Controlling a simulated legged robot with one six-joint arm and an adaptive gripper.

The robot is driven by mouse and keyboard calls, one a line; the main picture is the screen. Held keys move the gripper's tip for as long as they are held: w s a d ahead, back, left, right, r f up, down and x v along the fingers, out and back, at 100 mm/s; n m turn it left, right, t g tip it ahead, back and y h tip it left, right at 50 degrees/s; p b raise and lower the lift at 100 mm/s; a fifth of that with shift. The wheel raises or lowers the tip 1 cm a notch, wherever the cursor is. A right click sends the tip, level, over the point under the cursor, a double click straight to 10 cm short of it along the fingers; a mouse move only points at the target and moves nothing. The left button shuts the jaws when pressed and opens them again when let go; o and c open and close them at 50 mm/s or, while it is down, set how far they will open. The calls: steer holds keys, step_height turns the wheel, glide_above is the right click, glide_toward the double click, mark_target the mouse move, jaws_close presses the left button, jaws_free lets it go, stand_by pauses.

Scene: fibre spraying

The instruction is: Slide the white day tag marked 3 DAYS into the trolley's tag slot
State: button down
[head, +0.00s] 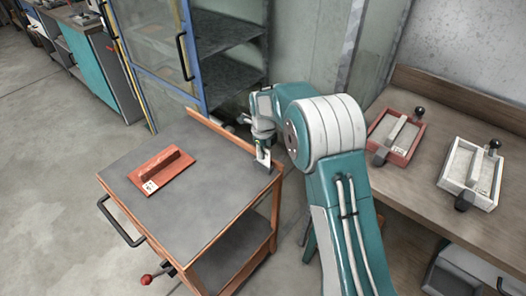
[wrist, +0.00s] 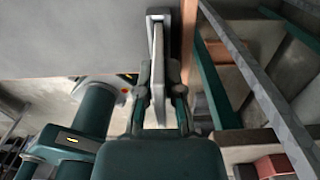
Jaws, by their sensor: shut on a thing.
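The white day tag (wrist: 158,75) is a thin plate seen nearly edge-on between my fingers in the wrist view. Its marking cannot be read. My gripper (wrist: 160,97) is shut on it. In the head view, my gripper (head: 262,141) is at the trolley's back right corner, with the pale tag (head: 263,156) below it. The tag slot (wrist: 160,15) looks like a grey bracket beside the trolley top's edge. The tag's far end is at this bracket; I cannot tell whether it is inside. The trolley (head: 215,195) has a grey top and orange frame.
A red-brown handled block (head: 160,168) with a white label lies on the trolley top. A blue-framed cabinet (head: 225,45) stands open behind. A bench (head: 430,165) at right holds a red tray (head: 377,137) and a white tray (head: 486,192). The trolley top is otherwise clear.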

steer(key=shift+f, duration=1)
steer(key=c, duration=0.7)
jaws_free()
steer(key=shift+r, duration=0.15)
step_height(320, 180, up, 11)
steer(key=shift+r, duration=0.3)
